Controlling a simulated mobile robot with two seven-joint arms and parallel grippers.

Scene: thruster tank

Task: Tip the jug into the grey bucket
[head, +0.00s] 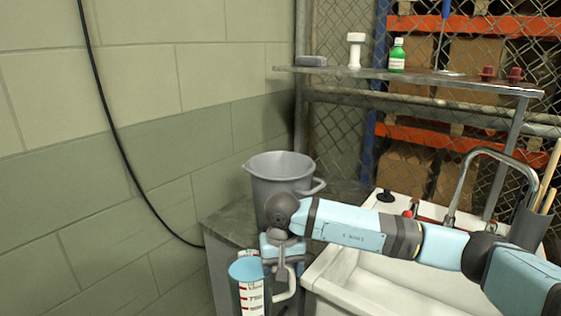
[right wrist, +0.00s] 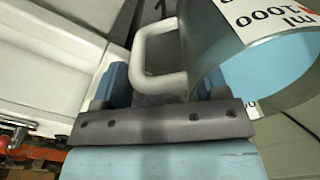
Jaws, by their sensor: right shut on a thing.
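The jug (head: 252,298) is clear, with red and white measuring marks, a pale handle and blue showing at its top. It is at the bottom of the head view, roughly upright, in front of the grey counter. My right gripper (head: 282,262) is shut on the jug's handle. In the right wrist view the handle (right wrist: 150,48) runs between the fingers, with the jug's body and its 1000 ml label beside it. The grey bucket (head: 262,185) stands upright on the counter behind my right gripper, which partly hides it. Its inside bottom is hidden. My left gripper is out of view.
A white sink (head: 370,285) with a curved metal tap (head: 470,160) lies to the right. A metal shelf (head: 430,82) above holds a green bottle (head: 397,56) and other small items. A block wall with a hanging black cable (head: 110,125) is on the left.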

